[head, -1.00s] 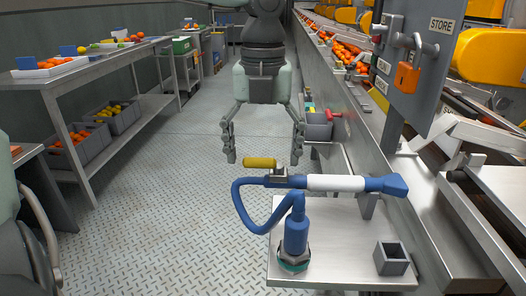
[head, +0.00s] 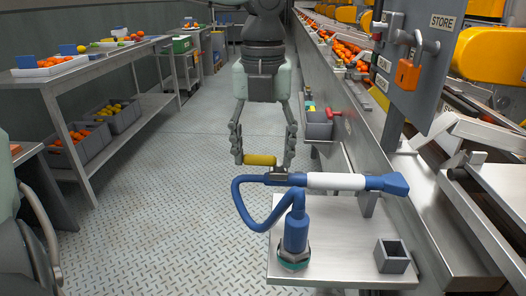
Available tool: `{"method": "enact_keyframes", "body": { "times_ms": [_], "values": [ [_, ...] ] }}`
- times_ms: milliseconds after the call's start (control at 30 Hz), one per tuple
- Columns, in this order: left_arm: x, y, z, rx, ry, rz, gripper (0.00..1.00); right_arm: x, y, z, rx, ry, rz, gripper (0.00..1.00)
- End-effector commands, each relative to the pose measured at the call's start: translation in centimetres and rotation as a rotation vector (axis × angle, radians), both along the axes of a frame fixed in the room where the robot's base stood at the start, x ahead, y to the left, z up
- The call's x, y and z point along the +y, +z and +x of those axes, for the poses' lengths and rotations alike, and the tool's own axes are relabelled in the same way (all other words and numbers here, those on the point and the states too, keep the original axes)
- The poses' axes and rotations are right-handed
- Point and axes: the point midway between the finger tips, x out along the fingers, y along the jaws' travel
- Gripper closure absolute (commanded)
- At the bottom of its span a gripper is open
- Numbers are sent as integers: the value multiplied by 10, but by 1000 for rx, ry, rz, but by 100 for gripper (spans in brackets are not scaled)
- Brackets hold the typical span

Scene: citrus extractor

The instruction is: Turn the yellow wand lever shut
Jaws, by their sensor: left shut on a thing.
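The wand is a blue and white spray wand (head: 337,182) lying level above a steel side table, its blue nozzle pointing right. Its yellow lever (head: 260,160) sits at the wand's left end and lies roughly along the wand. My left gripper (head: 264,163) comes down from the top middle and is shut on the yellow lever, one finger at each end of it. A blue hose (head: 238,204) loops from the wand's left end to a blue upright fitting (head: 296,232) on the table. My right gripper is not in view.
The steel side table (head: 340,265) carries a small square grey socket (head: 391,257). A grey panel with an orange padlock (head: 407,75) stands at the right beside the conveyor. A steel shelf table (head: 110,65) with fruit is at left. The floor between is clear.

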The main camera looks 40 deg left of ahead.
Motion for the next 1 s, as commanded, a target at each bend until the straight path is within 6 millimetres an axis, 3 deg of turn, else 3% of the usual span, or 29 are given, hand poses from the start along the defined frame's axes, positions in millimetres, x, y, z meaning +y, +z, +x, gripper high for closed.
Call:
{"method": "enact_keyframes", "body": {
  "times_ms": [33, 200, 600, 1000],
  "values": [
    [0, -1, 1, -1, -18, 0, 68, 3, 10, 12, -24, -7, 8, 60],
    [1, -2, 3, -2, -121, 0, 68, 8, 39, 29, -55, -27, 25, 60],
    [4, -2, 13, -1, -486, 2, 68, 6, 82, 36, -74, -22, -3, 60],
    [2, -1, 24, 0, -866, 0, 68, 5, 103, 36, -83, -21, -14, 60]
  ]
}}
